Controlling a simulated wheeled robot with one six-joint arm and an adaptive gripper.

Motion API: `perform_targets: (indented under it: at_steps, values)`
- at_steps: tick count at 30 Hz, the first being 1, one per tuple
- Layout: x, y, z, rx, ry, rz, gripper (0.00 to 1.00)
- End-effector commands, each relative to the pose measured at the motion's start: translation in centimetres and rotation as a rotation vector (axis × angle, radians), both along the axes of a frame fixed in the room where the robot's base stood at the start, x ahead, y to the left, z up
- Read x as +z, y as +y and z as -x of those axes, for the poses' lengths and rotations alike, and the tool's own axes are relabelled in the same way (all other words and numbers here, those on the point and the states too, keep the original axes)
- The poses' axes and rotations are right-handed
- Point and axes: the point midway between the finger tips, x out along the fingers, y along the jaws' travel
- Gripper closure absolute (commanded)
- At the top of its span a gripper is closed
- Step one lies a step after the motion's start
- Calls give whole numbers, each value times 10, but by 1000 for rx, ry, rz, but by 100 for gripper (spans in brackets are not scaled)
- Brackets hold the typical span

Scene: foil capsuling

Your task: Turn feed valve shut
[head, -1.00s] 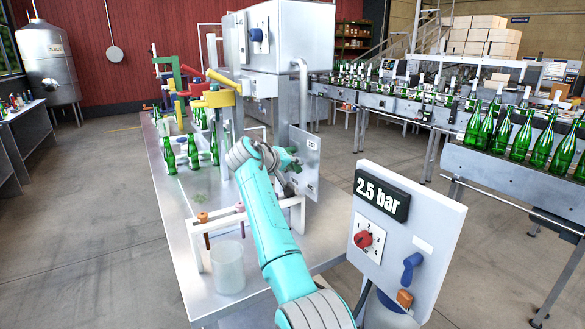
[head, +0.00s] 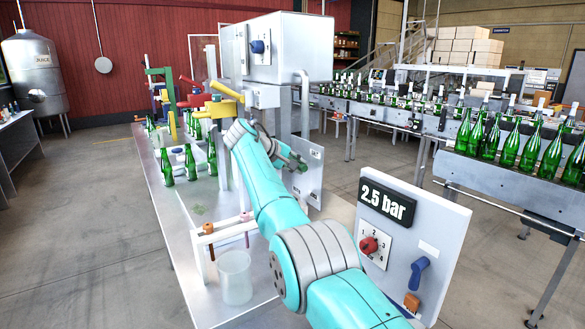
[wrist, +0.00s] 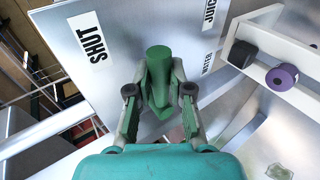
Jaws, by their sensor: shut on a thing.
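The feed valve has a green handle (wrist: 158,60) on a grey metal panel (wrist: 130,30). My gripper (wrist: 160,104) is shut on the green handle, with one finger on each side. I cannot tell exactly which label the handle points at. In the head view my gripper (head: 290,163) is at the panel (head: 310,180), and my arm partly hides the valve.
A control box with a 2.5 bar display (head: 388,204), a red dial (head: 369,245) and a blue lever (head: 418,272) stands right of my arm. A rack with hanging tools (head: 229,228) and a clear beaker (head: 235,277) are on the left. Green bottles (head: 510,145) line a conveyor.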

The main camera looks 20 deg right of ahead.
Motion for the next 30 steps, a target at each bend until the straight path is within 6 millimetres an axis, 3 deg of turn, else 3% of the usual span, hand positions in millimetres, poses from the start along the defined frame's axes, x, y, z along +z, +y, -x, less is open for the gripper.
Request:
perform_targets:
  at_steps: [15,16,17,30]
  values:
    - [0,-3,0,1,13,4,100]
    - [0,-3,0,1,13,4,78]
    - [0,-3,0,1,13,4,70]
    - [4,2,2,1,10,4,69]
